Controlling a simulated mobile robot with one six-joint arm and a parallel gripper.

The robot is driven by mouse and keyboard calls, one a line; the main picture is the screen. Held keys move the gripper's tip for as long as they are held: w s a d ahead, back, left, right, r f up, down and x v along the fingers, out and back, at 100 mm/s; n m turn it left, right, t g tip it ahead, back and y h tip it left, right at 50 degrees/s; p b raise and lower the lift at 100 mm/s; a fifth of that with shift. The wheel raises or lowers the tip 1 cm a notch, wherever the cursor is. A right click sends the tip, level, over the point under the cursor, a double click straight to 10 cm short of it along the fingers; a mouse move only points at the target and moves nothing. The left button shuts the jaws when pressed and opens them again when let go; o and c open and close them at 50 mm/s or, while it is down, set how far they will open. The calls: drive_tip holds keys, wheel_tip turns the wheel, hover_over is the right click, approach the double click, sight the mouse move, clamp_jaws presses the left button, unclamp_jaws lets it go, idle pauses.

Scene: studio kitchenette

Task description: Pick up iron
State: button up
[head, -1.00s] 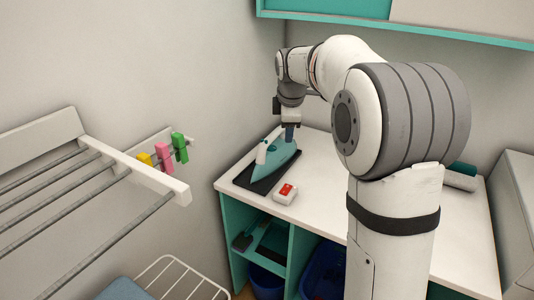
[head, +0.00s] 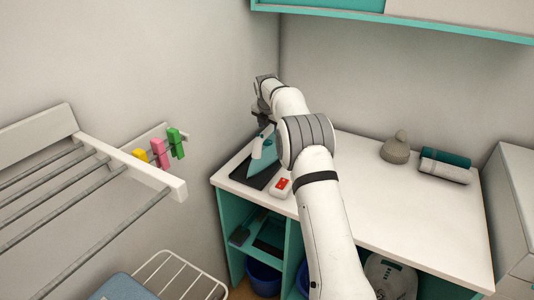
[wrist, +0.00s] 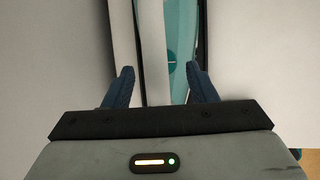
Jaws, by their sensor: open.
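The iron (head: 265,158), teal with a white part, stands on a dark pad (head: 245,177) at the left end of the white counter. My arm hides its right side in the head view. In the wrist view, the iron's white and teal body (wrist: 180,40) runs lengthwise between the fingers. My gripper (wrist: 162,87) is open, with one blue finger on each side of the iron. A gap shows at each finger, and I see no firm contact. In the head view the fingertips are hidden.
A small white box with a red top (head: 280,187) sits right of the pad. A grey pear-shaped object (head: 396,150) and rolled towels (head: 445,165) lie farther right. A drying rack (head: 120,165) with clips stands at left. The counter's middle is clear.

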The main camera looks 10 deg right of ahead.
sight(268, 128)
drive_tip(key=shift+w+p+x, duration=0.15)
drive_tip(key=shift+p+x, duration=0.3)
drive_tip(key=shift+x, duration=0.7)
drive_tip(key=shift+w+p+x, duration=0.15)
drive_tip(key=shift+p+x, duration=0.3)
drive_tip(key=shift+x, duration=0.65)
drive_tip(key=shift+a+r, duration=0.1)
drive_tip(key=shift+a, duration=0.1)
clamp_jaws()
drive_tip(key=shift+w+r, duration=0.1)
drive_tip(key=shift+r, duration=0.1)
